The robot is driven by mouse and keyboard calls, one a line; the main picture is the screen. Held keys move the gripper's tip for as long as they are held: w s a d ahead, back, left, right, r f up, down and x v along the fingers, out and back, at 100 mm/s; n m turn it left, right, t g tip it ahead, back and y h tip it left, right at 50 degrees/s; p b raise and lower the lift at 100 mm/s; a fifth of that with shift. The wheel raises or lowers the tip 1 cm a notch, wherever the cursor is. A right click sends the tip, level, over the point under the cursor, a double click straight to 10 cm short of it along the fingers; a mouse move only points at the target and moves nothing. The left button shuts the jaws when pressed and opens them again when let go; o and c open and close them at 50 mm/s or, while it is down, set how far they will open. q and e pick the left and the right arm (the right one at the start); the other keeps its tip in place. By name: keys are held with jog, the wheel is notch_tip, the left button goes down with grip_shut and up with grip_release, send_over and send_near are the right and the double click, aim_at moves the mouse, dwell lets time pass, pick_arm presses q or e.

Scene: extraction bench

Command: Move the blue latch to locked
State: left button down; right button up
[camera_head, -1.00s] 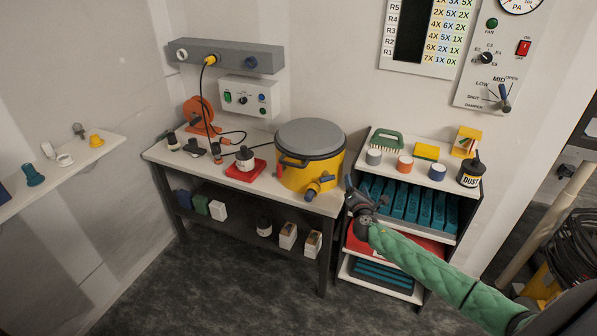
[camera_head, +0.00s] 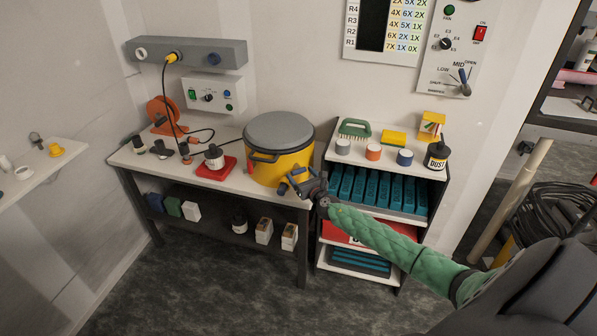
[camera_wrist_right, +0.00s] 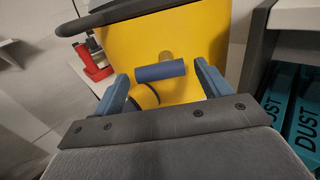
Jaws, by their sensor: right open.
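The blue latch (camera_wrist_right: 160,72) is a short blue bar on the side of the yellow pot (camera_wrist_right: 196,45). The pot, with a grey lid (camera_head: 279,131), also stands at the right end of the bench in the head view. My right gripper (camera_head: 296,182) is at the pot's front right side. In the wrist view its two blue fingers are open, one on each side of the latch, with no clear contact. In the head view the latch is hard to tell from the fingers. My left gripper is not in view.
A shelf unit (camera_head: 340,154) with cups, a brush and a dust bottle (camera_head: 437,155) stands close right of the bench (camera_head: 135,163). A wall panel (camera_head: 212,93) is behind.

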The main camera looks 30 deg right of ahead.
jog(key=shift+w+d, duration=0.1)
jog(key=shift+w, duration=1.25)
jog(key=shift+c, duration=0.3)
jog(key=c, duration=0.9)
